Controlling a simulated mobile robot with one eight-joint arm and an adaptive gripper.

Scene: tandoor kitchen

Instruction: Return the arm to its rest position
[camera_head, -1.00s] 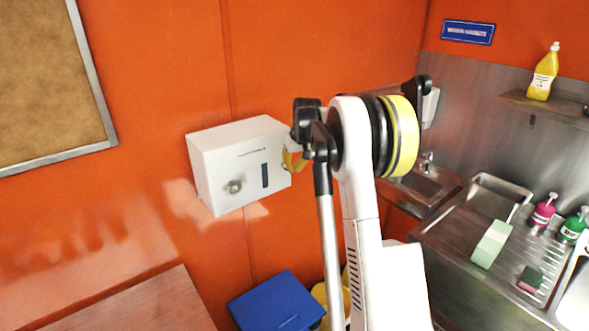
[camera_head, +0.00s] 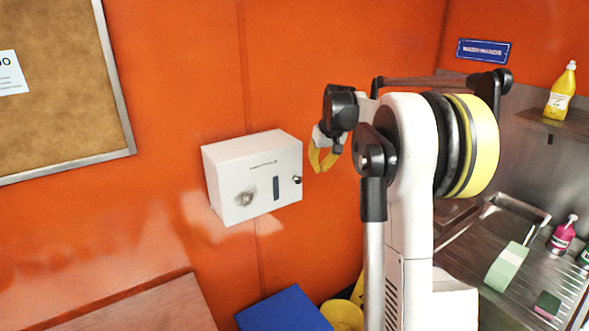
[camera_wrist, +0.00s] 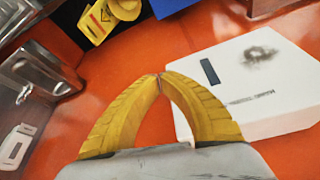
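My arm rises in front of the head camera, folded at the large elbow joint with yellow and black rings. My gripper (camera_head: 322,171) hangs at the far side of that joint, its yellow fingers pointing down. In the wrist view, the gripper's two yellow fingertips (camera_wrist: 160,79) meet, with nothing between them. A white wall box (camera_head: 255,178) with a dark slot and a round smudge shows just left of the gripper in the head view. The white box (camera_wrist: 255,85) fills the right side of the wrist view. I see a gap between gripper and box in the head view.
An orange wall stands behind, with a cork board (camera_head: 65,85) at left. A blue lid (camera_head: 283,312) and a wooden surface (camera_head: 140,310) are low in front. At right are a steel sink, a pink bottle (camera_head: 562,235), and a yellow bottle (camera_head: 561,92) on a shelf.

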